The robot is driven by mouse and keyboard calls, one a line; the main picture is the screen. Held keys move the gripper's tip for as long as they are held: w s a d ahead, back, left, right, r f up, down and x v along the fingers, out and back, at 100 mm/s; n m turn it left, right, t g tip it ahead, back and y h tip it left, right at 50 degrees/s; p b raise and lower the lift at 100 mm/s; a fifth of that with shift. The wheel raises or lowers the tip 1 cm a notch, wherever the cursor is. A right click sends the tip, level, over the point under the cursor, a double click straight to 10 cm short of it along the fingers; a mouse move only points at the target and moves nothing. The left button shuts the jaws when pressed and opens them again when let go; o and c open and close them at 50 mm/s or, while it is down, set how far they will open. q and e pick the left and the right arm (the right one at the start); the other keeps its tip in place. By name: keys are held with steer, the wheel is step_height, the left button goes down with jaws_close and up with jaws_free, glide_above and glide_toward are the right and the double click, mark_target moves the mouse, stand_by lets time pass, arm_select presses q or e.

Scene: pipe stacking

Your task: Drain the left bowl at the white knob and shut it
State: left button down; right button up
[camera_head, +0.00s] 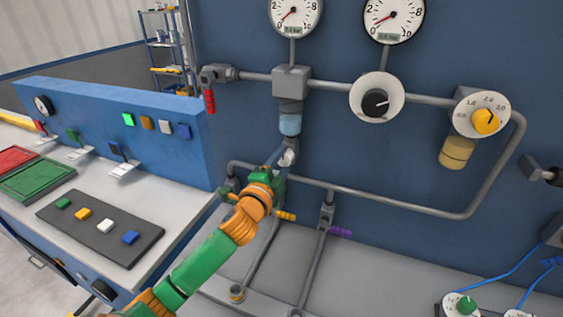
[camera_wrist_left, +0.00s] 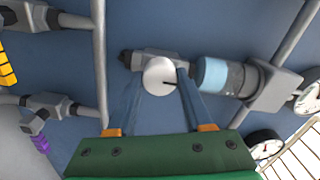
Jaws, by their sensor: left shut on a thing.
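The left bowl (camera_head: 290,123) hangs under a grey filter block and looks light blue. It also shows in the left wrist view (camera_wrist_left: 211,75), right of the knob. The white knob (camera_head: 287,158) sits just below the bowl, partly hidden by my fingers in the head view. In the left wrist view the round white knob (camera_wrist_left: 158,75) has a short dark mark pointing right. My left gripper (camera_head: 282,155) is shut on the knob, one finger on each side of it. My right gripper is not in view.
A right bowl (camera_head: 457,152) with amber contents hangs below a yellow dial (camera_head: 486,121). A red-handled valve (camera_head: 209,98) is left of the filter. Orange (camera_head: 285,216) and purple (camera_head: 341,232) handles sit below. Two gauges are above. A blue button console (camera_head: 130,131) stands left.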

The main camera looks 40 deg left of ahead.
arm_select(q)
steer(key=shift+r, duration=0.25)
steer(key=c, duration=0.5)
jaws_free()
steer(key=shift+o, duration=1)
steer(key=shift+w+f, duration=0.2)
steer(key=b+v, duration=0.2)
steer(key=v, duration=0.5)
